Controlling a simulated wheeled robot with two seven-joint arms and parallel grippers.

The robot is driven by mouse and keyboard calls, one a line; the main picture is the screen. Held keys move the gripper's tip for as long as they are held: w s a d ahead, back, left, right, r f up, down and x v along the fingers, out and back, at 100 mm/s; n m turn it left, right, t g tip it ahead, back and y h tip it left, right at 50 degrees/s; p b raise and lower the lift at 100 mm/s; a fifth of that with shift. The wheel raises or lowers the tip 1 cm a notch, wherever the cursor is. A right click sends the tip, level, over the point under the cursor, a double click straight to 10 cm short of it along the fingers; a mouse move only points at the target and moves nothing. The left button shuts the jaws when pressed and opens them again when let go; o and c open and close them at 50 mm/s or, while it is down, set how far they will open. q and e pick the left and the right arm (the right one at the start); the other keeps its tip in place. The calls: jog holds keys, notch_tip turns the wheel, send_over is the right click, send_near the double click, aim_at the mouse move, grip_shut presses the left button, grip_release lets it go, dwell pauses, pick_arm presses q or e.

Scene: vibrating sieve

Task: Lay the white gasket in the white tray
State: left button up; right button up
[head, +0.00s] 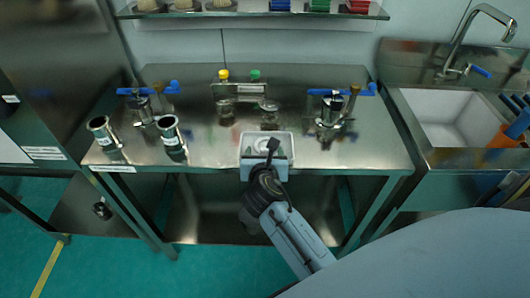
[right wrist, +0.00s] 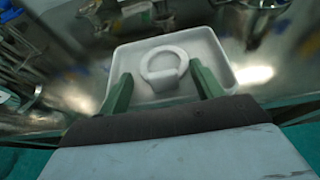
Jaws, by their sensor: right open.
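The white tray (head: 244,161) stands at the front middle edge of the steel table. It fills the middle of the right wrist view (right wrist: 222,45). The white gasket (right wrist: 151,64), a ring with a flat patch on its near side, appears to lie inside the tray. My right gripper (head: 272,147) reaches over the tray from the front. In the right wrist view its two green fingers (right wrist: 163,82) are spread wide, with the gasket between and beyond them and nothing gripped. My left gripper is not in view.
Two metal cups (head: 172,136) stand on the table's left. A sink (head: 455,118) is at the right, a shelf (head: 245,12) above. Table beside the tray is clear.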

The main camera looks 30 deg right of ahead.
jog(key=shift+s+d+f, duration=0.1)
jog(key=shift+s+f, duration=0.25)
jog(key=shift+f, duration=0.3)
jog(key=shift+r, duration=0.3)
jog(key=r+p+v, duration=0.1)
jog(key=v, duration=1.1)
jog(key=shift+w+r+p, duration=0.2)
jog(key=shift+w+p, duration=0.05)
jog(key=shift+p, duration=0.15)
jog(key=shift+f, duration=0.1)
